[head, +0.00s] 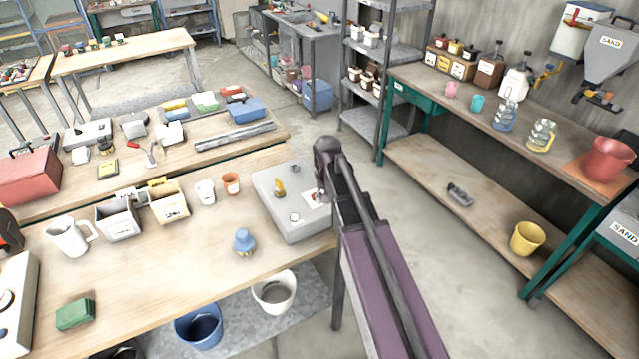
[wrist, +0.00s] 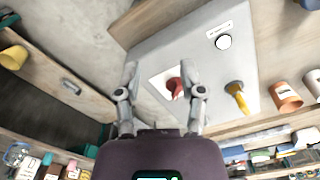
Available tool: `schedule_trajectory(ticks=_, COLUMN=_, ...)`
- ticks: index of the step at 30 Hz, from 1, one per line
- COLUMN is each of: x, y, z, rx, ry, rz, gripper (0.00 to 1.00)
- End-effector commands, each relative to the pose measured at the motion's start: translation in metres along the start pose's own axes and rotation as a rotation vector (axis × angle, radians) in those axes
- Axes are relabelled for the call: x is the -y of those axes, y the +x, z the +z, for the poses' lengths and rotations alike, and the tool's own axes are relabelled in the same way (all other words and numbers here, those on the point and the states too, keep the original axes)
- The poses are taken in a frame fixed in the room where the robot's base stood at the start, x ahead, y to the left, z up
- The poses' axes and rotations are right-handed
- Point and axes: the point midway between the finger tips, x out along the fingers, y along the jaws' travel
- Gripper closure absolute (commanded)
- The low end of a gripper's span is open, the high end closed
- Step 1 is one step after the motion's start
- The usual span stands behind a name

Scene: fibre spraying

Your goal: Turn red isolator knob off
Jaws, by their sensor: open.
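A red knob (wrist: 174,87) sits on a white square plate on a light grey box (wrist: 180,45) in the wrist view. My gripper (wrist: 160,70) is open, its two fingers apart. The red knob shows between the fingers, close to the right one; I cannot tell whether they touch. A yellow knob (wrist: 238,97) and a round white button (wrist: 223,42) are on the same box. In the head view the grey box (head: 268,205) lies at the right end of the workbench. My gripper (head: 322,180) is over its right side and mostly hides the red knob.
An orange cup (head: 231,183), a white cup (head: 205,191) and a blue knobbed object (head: 244,241) stand left of the box. A white bucket (head: 273,292) is below the bench. Open floor lies right of the bench, before a green-framed shelf table (head: 450,185).

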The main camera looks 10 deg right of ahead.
Motion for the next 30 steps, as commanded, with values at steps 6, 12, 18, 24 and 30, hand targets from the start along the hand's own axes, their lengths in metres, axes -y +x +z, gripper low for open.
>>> schedule_trajectory(ticks=6, x=0.016, y=-0.031, z=-0.093, rx=0.000, ry=0.108, rz=0.000, gripper=0.49)
schedule_trajectory(ticks=12, x=0.023, y=-0.042, z=-0.137, rx=0.000, ry=0.172, rz=-0.001, gripper=0.49)
schedule_trajectory(ticks=18, x=0.025, y=-0.044, z=-0.148, rx=0.000, ry=0.195, rz=-0.001, gripper=0.49)
schedule_trajectory(ticks=24, x=0.024, y=-0.044, z=-0.147, rx=0.000, ry=0.195, rz=-0.001, gripper=0.49)
schedule_trajectory(ticks=30, x=0.024, y=-0.043, z=-0.147, rx=0.000, ry=0.195, rz=-0.001, gripper=0.49)
